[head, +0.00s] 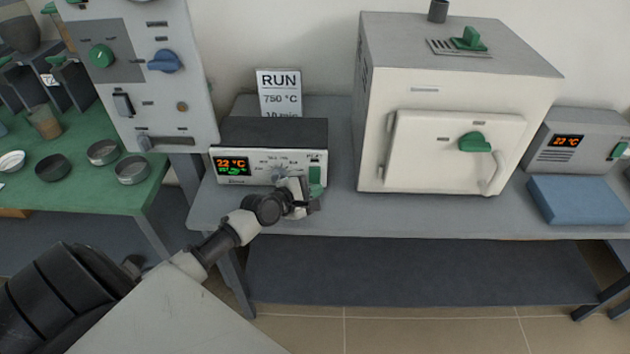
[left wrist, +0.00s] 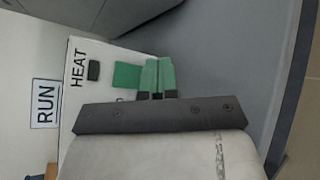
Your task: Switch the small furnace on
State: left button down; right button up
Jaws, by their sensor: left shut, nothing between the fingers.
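A white furnace (head: 455,110) with a closed door and a green door handle (head: 474,142) stands on the grey bench. Left of it is a control box (head: 272,135) with a display reading 22 °C (head: 233,166), a knob (head: 279,173) and a green switch (head: 316,174) at its right end. The left wrist view shows the word HEAT, a dark small square (left wrist: 94,70) and the green switch (left wrist: 127,75). My left gripper (head: 311,191) is shut and empty, its green fingertips (left wrist: 158,75) close to the switch. I cannot tell whether they touch. My right gripper is not in view.
A RUN card (head: 279,92) reading 750 °C, 10 min stands behind the control box. A second box (head: 575,140) and a blue slab (head: 577,200) are at right. A tall panel (head: 140,75) and a green table (head: 80,190) with dishes are at left.

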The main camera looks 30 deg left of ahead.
pick_arm(q)
jog(key=shift+w+a, duration=0.2)
jog(key=shift+w, duration=0.15)
jog(key=shift+w+a+f+b, duration=0.1)
jog(key=shift+w+a+b, duration=0.15)
jog(key=shift+b, duration=0.2)
dwell(0.5)
jog(key=shift+d, duration=0.1)
jog(key=shift+s+d+r+p, duration=0.2)
jog(key=shift+s+p, duration=0.1)
jog(key=shift+p, duration=0.25)
jog(key=shift+s+d+p, duration=0.2)
jog(key=shift+s+p, duration=0.1)
jog(key=shift+s, duration=0.05)
jog(key=shift+f, duration=0.1)
